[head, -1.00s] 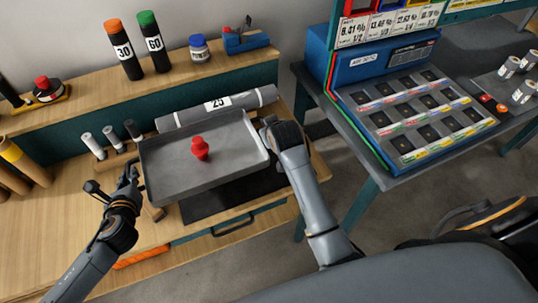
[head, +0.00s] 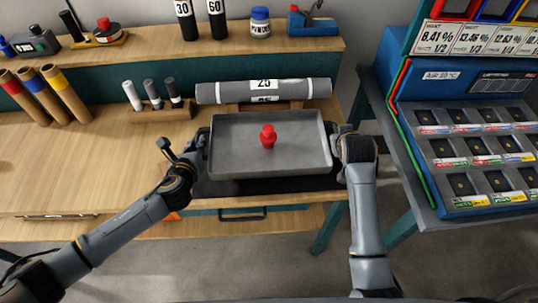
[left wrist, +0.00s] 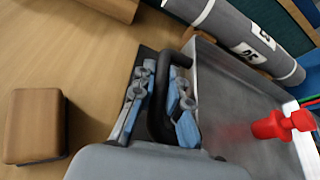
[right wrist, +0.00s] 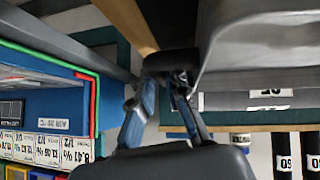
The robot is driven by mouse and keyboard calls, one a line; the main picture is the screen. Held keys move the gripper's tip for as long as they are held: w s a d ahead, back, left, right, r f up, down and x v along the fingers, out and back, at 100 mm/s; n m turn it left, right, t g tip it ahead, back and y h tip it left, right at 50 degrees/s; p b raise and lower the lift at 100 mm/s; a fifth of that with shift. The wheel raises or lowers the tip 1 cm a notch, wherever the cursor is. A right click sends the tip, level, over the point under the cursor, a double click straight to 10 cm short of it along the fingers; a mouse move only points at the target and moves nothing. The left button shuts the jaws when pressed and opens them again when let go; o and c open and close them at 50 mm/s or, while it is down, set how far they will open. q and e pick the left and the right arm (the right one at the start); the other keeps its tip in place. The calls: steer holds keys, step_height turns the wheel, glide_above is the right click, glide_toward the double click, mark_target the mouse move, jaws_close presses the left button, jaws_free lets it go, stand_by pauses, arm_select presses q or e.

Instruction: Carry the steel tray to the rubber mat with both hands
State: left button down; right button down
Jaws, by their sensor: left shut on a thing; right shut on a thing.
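The grey steel tray (head: 235,161) is level over the black rubber mat (head: 270,187) on the bench, with a red knobbed piece (head: 268,137) standing on it. Only the mat's front strip and side edges show; I cannot tell whether the tray touches it. My left gripper (head: 202,146) is shut on the tray's left handle; the left wrist view shows the black handle (left wrist: 158,95) between the fingers. My right gripper (head: 338,146) is shut on the right handle, seen partly in the right wrist view (right wrist: 172,62).
A grey roll (head: 225,92) marked 25 lies behind the tray. A wooden block with small cylinders (head: 155,113) stands at back left, and brown tubes (head: 65,95) lie farther left. A blue cabinet (head: 465,150) stands to the right.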

arm_select(q)
steer(key=shift+a, duration=0.15)
arm_select(e)
steer(key=shift+r, duration=0.1)
